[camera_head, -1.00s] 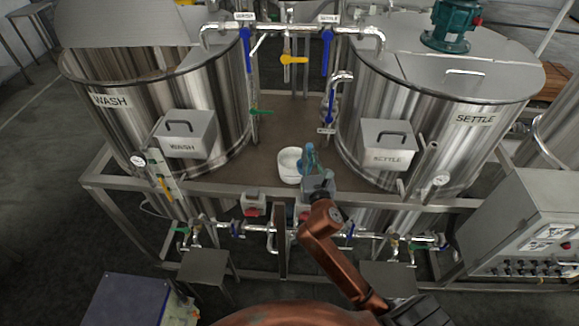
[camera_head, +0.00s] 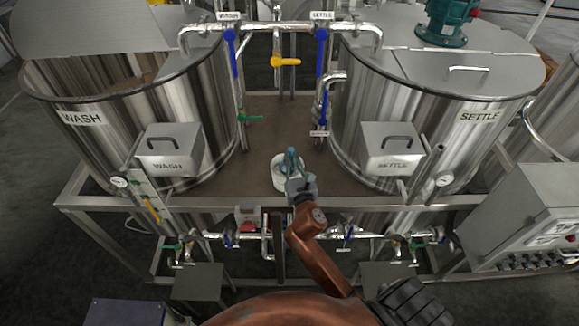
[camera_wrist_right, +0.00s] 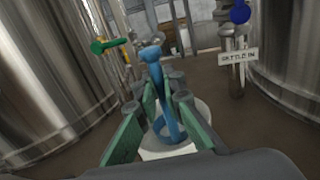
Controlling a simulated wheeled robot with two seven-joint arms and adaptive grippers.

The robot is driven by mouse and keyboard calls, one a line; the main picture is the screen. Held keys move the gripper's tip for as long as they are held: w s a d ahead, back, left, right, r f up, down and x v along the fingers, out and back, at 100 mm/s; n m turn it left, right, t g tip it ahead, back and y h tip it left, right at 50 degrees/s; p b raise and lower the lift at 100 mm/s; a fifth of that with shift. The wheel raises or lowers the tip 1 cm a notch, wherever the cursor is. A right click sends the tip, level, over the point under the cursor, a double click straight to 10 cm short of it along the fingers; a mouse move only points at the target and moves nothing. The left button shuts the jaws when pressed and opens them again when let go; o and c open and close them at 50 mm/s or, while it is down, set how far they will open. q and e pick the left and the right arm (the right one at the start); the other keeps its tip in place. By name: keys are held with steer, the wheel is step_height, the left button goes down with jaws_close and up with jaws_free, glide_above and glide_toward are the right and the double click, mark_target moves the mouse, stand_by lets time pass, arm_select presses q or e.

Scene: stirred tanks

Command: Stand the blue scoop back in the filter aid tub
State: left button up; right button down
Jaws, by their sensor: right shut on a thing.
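The blue scoop (camera_head: 291,158) is held upright by my right gripper (camera_head: 293,174), in front of and over the white filter aid tub (camera_head: 277,181). In the right wrist view, the scoop (camera_wrist_right: 156,78) stands between the green finger pads of the gripper (camera_wrist_right: 162,112), which is shut on it. The white tub (camera_wrist_right: 167,151) lies behind and below the fingers there. The scoop's lower end overlaps the tub's opening. I cannot tell how deep it sits, as the fingers hide part of it. My left gripper is not in view.
The tub stands on a brown deck (camera_head: 255,175) between the WASH tank (camera_head: 208,110) and the SETTLE tank (camera_head: 360,110). Pipes with blue-handled valves (camera_head: 320,65) rise behind it. A metal frame rail (camera_head: 385,203) runs along the deck's front.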

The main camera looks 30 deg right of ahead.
step_height(320, 180, down, 3)
steer(key=shift+r+b, duration=0.1)
steer(key=shift+b, duration=0.25)
steer(key=shift+f, duration=0.55)
steer(key=c, duration=2)
jaws_free()
steer(key=shift+c, duration=0.2)
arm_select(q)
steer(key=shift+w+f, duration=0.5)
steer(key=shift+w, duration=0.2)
arm_select(e)
steer(key=shift+r, duration=0.2)
arm_select(q)
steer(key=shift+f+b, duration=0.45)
steer(key=shift+b, duration=0.15)
arm_select(e)
steer(key=v, duration=1.2)
